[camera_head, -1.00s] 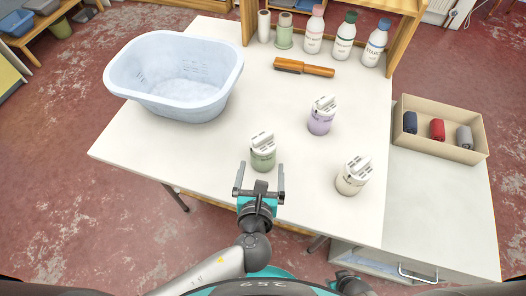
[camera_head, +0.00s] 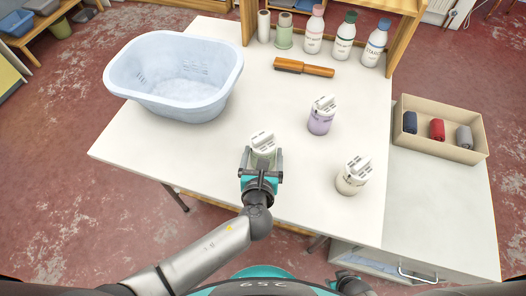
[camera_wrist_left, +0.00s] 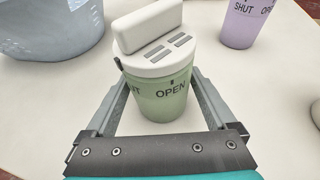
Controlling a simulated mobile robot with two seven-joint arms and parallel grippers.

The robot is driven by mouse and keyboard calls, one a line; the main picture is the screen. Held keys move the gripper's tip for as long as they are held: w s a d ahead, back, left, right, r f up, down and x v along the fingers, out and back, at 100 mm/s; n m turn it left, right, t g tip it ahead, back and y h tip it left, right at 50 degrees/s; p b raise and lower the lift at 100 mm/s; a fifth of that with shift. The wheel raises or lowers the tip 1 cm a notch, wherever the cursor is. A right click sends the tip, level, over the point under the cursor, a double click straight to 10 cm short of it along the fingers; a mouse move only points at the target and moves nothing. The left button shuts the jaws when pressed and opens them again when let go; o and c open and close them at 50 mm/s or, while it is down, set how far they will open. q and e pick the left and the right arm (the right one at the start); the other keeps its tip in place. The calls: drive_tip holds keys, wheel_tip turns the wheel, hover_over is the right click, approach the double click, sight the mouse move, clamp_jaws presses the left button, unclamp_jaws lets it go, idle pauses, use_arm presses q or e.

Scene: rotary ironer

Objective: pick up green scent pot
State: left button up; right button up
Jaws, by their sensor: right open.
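The green scent pot (camera_head: 263,152) stands upright near the table's front edge, with a white slotted lid carrying a raised grip. In the left wrist view the pot (camera_wrist_left: 165,98) stands between the fingers, with "OPEN" on its side. My left gripper (camera_head: 262,160) is open, one finger on each side of the pot. Narrow gaps seem to show between fingers and pot in the left wrist view (camera_wrist_left: 160,100); contact cannot be told. My right gripper (camera_head: 348,283) shows only partly at the bottom edge, away from the pots, and is empty as far as it shows.
A purple pot (camera_head: 320,122) and a cream pot (camera_head: 352,182) stand to the right on the table (camera_head: 220,150). A blue basin (camera_head: 175,105) is at the left. A beige box (camera_head: 470,155) holds rolled cloths at the right.

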sight(263, 138)
use_arm(q)
drive_tip(key=c, duration=1)
drive_tip(key=shift+c, duration=0.2)
wheel_tip(263, 138, up, 10)
drive_tip(key=shift+r, duration=0.1)
idle(0.3)
drive_tip(key=shift+f, duration=3.6)
drive_tip(key=shift+f, duration=1.3)
drive_tip(key=shift+f, duration=0.15)
